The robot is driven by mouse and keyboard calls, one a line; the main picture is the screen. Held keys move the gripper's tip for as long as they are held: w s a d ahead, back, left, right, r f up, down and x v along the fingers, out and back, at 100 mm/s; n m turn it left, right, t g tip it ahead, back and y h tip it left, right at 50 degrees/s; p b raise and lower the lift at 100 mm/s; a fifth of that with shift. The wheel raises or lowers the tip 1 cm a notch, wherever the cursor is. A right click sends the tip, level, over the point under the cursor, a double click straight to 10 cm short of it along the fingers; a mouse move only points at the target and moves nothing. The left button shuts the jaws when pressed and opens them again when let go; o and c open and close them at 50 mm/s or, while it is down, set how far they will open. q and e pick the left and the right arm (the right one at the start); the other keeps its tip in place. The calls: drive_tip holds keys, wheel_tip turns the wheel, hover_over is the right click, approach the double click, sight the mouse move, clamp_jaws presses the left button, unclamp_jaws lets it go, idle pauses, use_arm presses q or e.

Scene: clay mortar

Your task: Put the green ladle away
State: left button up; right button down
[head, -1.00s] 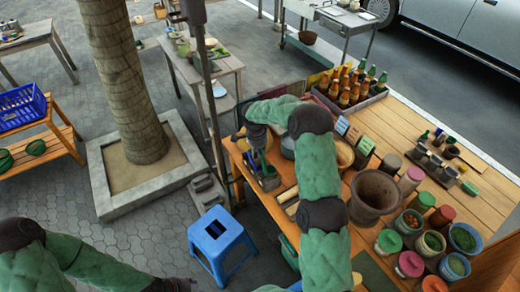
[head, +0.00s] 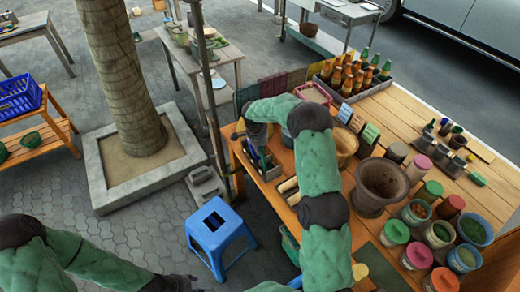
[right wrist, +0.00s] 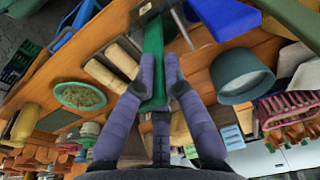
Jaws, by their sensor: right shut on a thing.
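My right gripper (head: 257,140) is at the left end of the wooden table in the head view. In the right wrist view my right gripper (right wrist: 159,82) is shut on the green ladle (right wrist: 153,48), with a long green part between its purple fingers. The ladle's ends are hard to make out. A small grey utensil box (head: 266,171) stands at the table's end, just below the gripper in the head view. I cannot tell how far the ladle reaches into it. My left gripper (head: 178,284) is at the bottom edge, dark and mostly hidden.
A stone mortar (head: 380,187), lidded jars (head: 396,232) and a bottle crate (head: 352,87) stand on the table. Pale rolls (head: 289,189) lie near the box. A grey pot (right wrist: 241,72) is beside my right gripper. A blue stool (head: 217,235) stands on the paving.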

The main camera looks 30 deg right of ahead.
idle(0.4)
drive_tip(key=c, duration=1.2)
unclamp_jaws()
drive_tip(key=shift+c, duration=0.2)
wheel_tip(320, 180, up, 12)
drive_tip(key=a, duration=0.2)
drive_tip(key=s+a+f+n+y+b, duration=0.3)
drive_tip(key=s+a+f, duration=0.35)
drive_tip(key=f, duration=0.55)
drive_tip(key=s+a+f+n+y+b, duration=0.1)
drive_tip(key=s+a+f+n+b, duration=0.35)
drive_tip(key=f, duration=0.75)
drive_tip(key=s+a+f+n+b, duration=0.1)
drive_tip(key=s+a+f+n, duration=0.1)
drive_tip(key=s, duration=0.6)
drive_tip(key=s+a+f+n+y+b, duration=0.1)
drive_tip(key=s+a+f+n+b, duration=0.1)
drive_tip(key=s+a+f, duration=0.3)
drive_tip(key=s+a+f+n+b, duration=0.1)
drive_tip(key=s+a+f+n, duration=0.2)
drive_tip(key=s+f, duration=0.3)
drive_tip(key=s+a, duration=0.1)
drive_tip(key=s, duration=0.4)
drive_tip(key=shift+f+y, duration=0.3)
drive_tip(key=shift+f, duration=0.05)
